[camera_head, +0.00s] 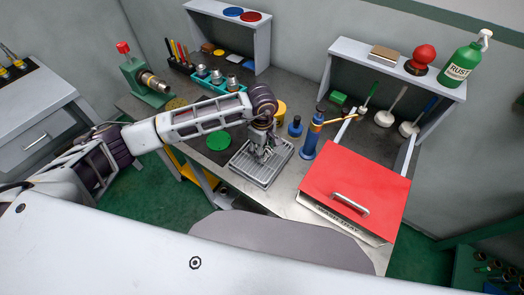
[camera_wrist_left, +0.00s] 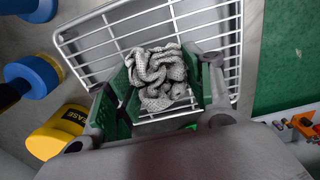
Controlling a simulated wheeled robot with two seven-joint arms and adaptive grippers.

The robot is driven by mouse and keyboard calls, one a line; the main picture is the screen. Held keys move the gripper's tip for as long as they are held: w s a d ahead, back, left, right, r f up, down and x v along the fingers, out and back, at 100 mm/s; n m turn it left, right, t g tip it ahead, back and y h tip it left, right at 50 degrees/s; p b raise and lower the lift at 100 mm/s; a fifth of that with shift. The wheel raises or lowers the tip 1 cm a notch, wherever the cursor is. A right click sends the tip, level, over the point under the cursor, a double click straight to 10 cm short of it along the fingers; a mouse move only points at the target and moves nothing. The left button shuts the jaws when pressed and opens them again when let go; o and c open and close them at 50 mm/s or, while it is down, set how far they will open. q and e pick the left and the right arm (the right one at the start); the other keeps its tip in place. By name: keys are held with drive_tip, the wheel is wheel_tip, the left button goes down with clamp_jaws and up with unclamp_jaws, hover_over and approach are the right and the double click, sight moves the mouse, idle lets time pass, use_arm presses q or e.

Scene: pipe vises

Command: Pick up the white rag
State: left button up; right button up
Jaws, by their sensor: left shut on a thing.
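The rag (camera_wrist_left: 158,76), crumpled and whitish grey with a knit texture, shows in the left wrist view between the green-padded fingers of my left gripper (camera_wrist_left: 163,88). The gripper is shut on it. In the head view my left gripper (camera_head: 263,153) points down over a grey slatted rack (camera_head: 250,174) on the workbench. The rack's white bars (camera_wrist_left: 110,45) show behind the rag in the wrist view. I cannot tell whether the rag still touches the rack. My right gripper is not in view.
A red-lidded wash tray (camera_head: 355,190) stands right of the rack, with a blue cylinder (camera_head: 313,138) between them. A yellow grease tub (camera_wrist_left: 58,132) and a dark blue bottle (camera_head: 295,127) stand behind the rack. A green disc (camera_head: 218,141) lies to its left. Shelves line the back.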

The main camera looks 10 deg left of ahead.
use_arm(q)
drive_tip(key=shift+w+r, duration=0.1)
drive_tip(key=shift+r, duration=0.7)
wheel_tip(320, 180, up, 7)
drive_tip(key=shift+r+b, duration=0.15)
drive_tip(key=shift+b, duration=0.7)
drive_tip(key=shift+r, duration=0.55)
